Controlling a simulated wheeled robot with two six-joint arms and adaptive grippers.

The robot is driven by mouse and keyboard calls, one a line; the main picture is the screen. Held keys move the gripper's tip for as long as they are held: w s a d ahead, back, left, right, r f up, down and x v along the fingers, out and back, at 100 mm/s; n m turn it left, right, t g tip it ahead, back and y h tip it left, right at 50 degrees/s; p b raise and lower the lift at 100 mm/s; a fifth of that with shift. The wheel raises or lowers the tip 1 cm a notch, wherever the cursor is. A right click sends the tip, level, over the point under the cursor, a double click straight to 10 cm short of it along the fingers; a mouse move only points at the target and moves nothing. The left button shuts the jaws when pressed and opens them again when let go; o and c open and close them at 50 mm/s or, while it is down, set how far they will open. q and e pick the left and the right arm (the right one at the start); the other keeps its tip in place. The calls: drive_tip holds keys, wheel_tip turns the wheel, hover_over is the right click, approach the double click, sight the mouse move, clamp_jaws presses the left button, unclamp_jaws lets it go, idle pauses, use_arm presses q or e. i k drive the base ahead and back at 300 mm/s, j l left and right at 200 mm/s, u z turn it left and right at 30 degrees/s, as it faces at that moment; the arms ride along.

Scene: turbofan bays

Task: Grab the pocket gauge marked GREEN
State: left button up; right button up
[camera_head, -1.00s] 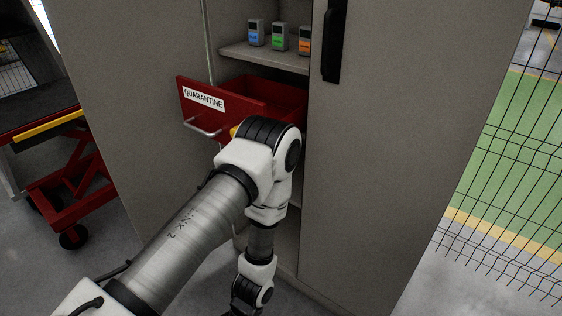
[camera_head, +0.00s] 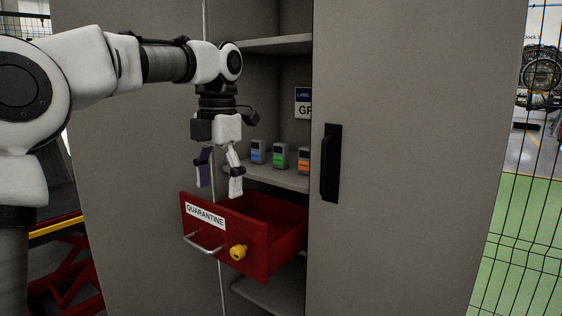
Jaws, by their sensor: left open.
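The pocket gauge with the green face (camera_head: 280,156) stands upright on a cabinet shelf, in the middle of a row of three. A blue-faced gauge (camera_head: 258,151) stands to its left and an orange-faced one (camera_head: 303,159) to its right, partly hidden by the cabinet door. The lettering on them is too small to read. My left gripper (camera_head: 219,187) points down, open and empty, left of the gauges and above the front of the red drawer. It is apart from the green gauge. My right gripper is not in view.
A red drawer (camera_head: 284,238) marked QUARANTINE, with a yellow knob (camera_head: 238,252) and bar handle, is pulled out below the gauge shelf (camera_head: 279,178). The right cabinet door (camera_head: 415,150) covers the shelf's right part. A partly hidden label sign (camera_head: 302,103) hangs behind the gauges.

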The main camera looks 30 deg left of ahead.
sight(281, 150)
drive_tip(key=i+j, duration=0.25)
drive_tip(key=i, duration=0.25)
drive_tip(key=i+j, duration=0.2)
drive_tip(key=i, duration=0.25)
drive_tip(key=i+j, duration=0.25)
drive_tip(key=i, duration=0.25)
